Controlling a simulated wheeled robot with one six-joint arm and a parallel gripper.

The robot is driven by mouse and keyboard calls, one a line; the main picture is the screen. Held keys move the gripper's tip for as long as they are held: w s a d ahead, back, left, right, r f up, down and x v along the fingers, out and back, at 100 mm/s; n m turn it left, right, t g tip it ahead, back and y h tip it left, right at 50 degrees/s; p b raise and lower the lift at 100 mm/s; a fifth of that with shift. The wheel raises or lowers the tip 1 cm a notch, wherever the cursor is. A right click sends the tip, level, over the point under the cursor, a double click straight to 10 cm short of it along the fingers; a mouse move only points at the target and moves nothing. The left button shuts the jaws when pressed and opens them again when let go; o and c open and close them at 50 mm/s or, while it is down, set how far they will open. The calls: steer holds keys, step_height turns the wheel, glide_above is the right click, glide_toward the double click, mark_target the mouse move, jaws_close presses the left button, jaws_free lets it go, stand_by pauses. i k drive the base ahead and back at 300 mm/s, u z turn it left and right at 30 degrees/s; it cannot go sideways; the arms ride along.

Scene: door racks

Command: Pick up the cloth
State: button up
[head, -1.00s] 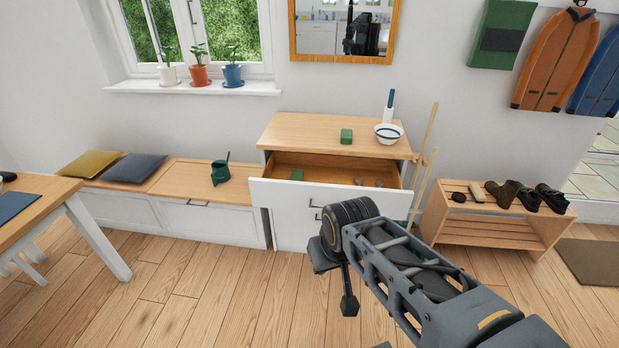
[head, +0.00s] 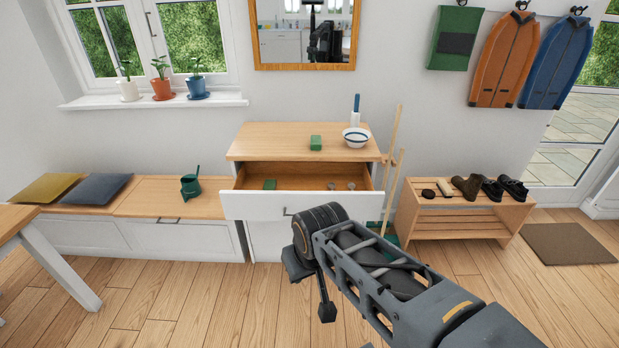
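I cannot make out a thing that is surely the cloth in the current head view. A small green block-like item (head: 316,143) lies on top of the dresser, and another small green item (head: 269,184) lies in its open drawer (head: 290,206); I cannot tell whether either is cloth. My gripper (head: 322,300) hangs in front of the dresser, pointing down and apart from these items. Its fingers are too unclear to show whether it is open or shut.
A bowl (head: 356,137) stands on the dresser (head: 245,142). A table (head: 22,222) edges in at left. The floor between is clear.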

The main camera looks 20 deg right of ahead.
mark_target(315, 141)
steer(key=u, duration=0.4)
steer(key=i, duration=1.25)
steer(key=z, duration=0.6)
steer(key=i, duration=0.65)
steer(key=z, duration=0.4)
